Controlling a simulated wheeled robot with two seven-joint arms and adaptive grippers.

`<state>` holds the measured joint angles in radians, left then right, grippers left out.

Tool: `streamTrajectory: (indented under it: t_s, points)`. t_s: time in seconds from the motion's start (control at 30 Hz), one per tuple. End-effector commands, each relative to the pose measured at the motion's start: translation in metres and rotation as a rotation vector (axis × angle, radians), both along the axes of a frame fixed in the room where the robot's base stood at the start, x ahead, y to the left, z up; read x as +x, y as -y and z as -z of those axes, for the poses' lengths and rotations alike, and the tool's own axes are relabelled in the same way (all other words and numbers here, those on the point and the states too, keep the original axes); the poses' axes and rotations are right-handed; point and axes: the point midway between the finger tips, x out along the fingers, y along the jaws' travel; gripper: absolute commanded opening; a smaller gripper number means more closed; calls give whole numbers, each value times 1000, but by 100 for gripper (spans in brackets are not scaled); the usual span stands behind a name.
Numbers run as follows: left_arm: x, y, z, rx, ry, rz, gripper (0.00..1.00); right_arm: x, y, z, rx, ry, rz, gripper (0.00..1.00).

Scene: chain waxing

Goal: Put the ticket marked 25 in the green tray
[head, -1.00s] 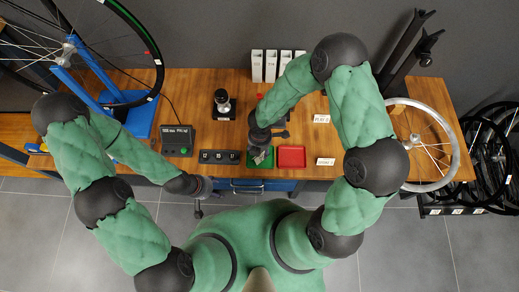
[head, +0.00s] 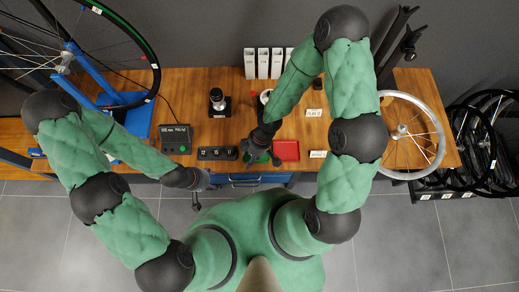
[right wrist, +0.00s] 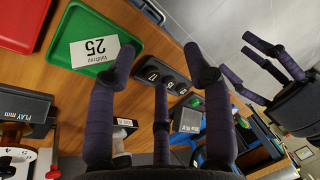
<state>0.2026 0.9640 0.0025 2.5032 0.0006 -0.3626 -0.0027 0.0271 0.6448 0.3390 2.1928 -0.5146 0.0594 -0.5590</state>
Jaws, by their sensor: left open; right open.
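The white ticket marked 25 (right wrist: 93,52) lies in the green tray (right wrist: 128,41) in the right wrist view, its print upside down. In the head view the green tray (head: 263,160) is mostly covered by my right gripper (head: 260,152). My right gripper also shows in the right wrist view (right wrist: 160,70), its fingers spread and empty, apart from the ticket, with one fingertip overlapping the tray's edge in the picture. My left gripper (head: 210,182) is open near the bench's front edge, left of the green tray. It also shows in the right wrist view (right wrist: 272,58).
A red tray (head: 286,150) lies right of the green one. A dark block with numbered slots (head: 217,153) stands to the left, with a control box (head: 176,139) beyond it. White binders (head: 264,63) stand at the back; a wheel (head: 399,132) lies at right.

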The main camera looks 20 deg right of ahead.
Motion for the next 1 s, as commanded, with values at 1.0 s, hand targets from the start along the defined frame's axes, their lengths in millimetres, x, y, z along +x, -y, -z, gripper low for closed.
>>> streamTrajectory:
  t_s: [1.0]
  points:
    - [0, 0, 0, 0, 0, 0, 58, -39, 25, 44, -17, -310, 1218, 51]
